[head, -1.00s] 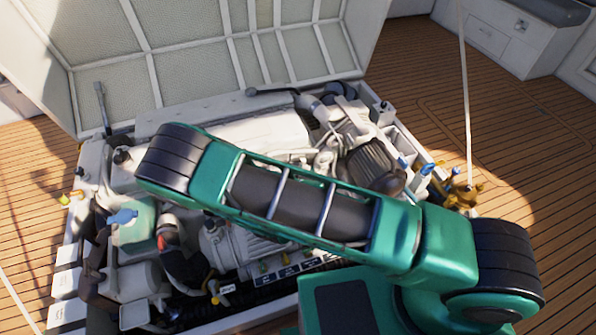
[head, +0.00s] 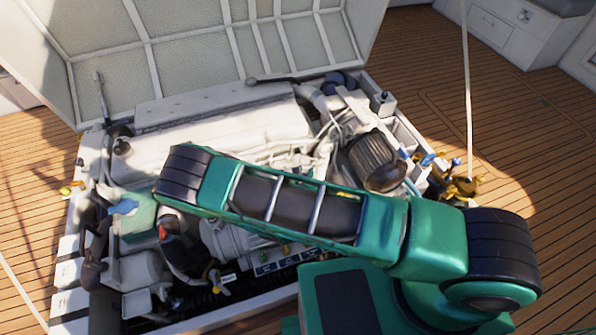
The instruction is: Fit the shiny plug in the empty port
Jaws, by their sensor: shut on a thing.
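My green arm (head: 300,210) reaches from the lower right across the open engine hatch. Its black-banded elbow (head: 183,174) is over the left middle of the engine. My gripper and whatever it holds are not in view. I cannot pick out the shiny plug. A strip of dark labels (head: 282,264) runs along the near side of the engine, with small yellow and green fittings (head: 285,250) just above it. I cannot tell which port there is empty, and the arm hides part of this area.
The raised hatch lid (head: 200,50) stands behind the engine (head: 225,130). Brass fittings with blue handles (head: 460,186) are at the right edge. A blue-capped tank (head: 136,225), hoses and a yellow fitting (head: 213,274) crowd the left. Wooden deck (head: 540,190) lies clear at right.

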